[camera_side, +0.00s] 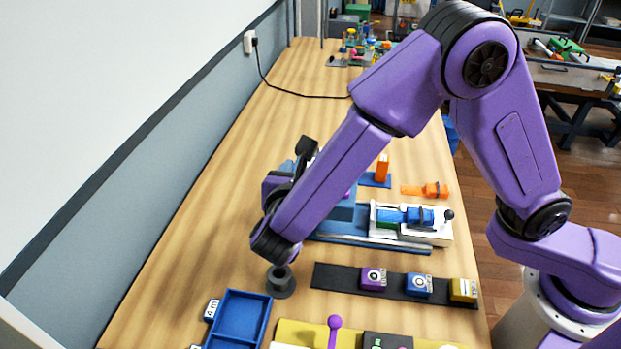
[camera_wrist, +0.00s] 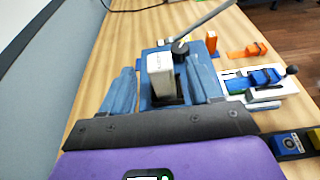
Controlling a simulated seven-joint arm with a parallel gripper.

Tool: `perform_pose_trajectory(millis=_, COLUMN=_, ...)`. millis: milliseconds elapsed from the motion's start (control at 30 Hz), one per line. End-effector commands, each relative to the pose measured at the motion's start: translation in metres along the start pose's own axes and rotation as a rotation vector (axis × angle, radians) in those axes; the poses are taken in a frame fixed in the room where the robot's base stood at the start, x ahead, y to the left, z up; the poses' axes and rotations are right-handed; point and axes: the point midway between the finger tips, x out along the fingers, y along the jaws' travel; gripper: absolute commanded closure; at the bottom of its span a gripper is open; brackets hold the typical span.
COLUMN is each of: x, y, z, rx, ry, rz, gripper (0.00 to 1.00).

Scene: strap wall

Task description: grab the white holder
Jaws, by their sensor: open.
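A white upright block (camera_wrist: 159,66), which looks like the white holder, stands on a blue base (camera_wrist: 146,93) in the wrist view. My gripper (camera_wrist: 161,75) is open, with one blue finger to the left of the block and one to the right. Gaps show between the block and both fingers, and nothing is held. I cannot tell whether the fingertips are level with it in depth. In the side view my arm hides the block and most of my gripper.
A white fixture (camera_side: 440,234) with blue and green parts and an orange piece (camera_side: 427,190) are to the right. A dark strip with labelled cubes (camera_side: 392,282) and a blue tray (camera_side: 240,318) are nearer.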

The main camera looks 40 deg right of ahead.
Motion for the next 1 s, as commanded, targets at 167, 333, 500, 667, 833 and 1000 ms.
perform_pose_trajectory(millis=167, x=0.020, y=-0.001, z=0.000, rx=-0.001, ry=0.000, rz=0.000, gripper=0.38)
perform_pose_trajectory(millis=333, x=0.020, y=0.000, z=0.000, rx=0.000, ry=0.001, rz=0.001, gripper=0.38)
perform_pose_trajectory(millis=500, x=0.020, y=0.000, z=0.000, rx=0.000, ry=0.000, rz=0.001, gripper=0.81)
perform_pose_trajectory(millis=667, x=0.020, y=0.000, z=0.000, rx=0.000, ry=0.000, rz=0.002, gripper=1.00)
perform_pose_trajectory(millis=833, x=0.019, y=0.000, z=0.000, rx=0.000, ry=0.000, rz=0.002, gripper=1.00)
perform_pose_trajectory(millis=1000, x=0.018, y=0.000, z=0.005, rx=0.002, ry=0.000, rz=0.002, gripper=1.00)
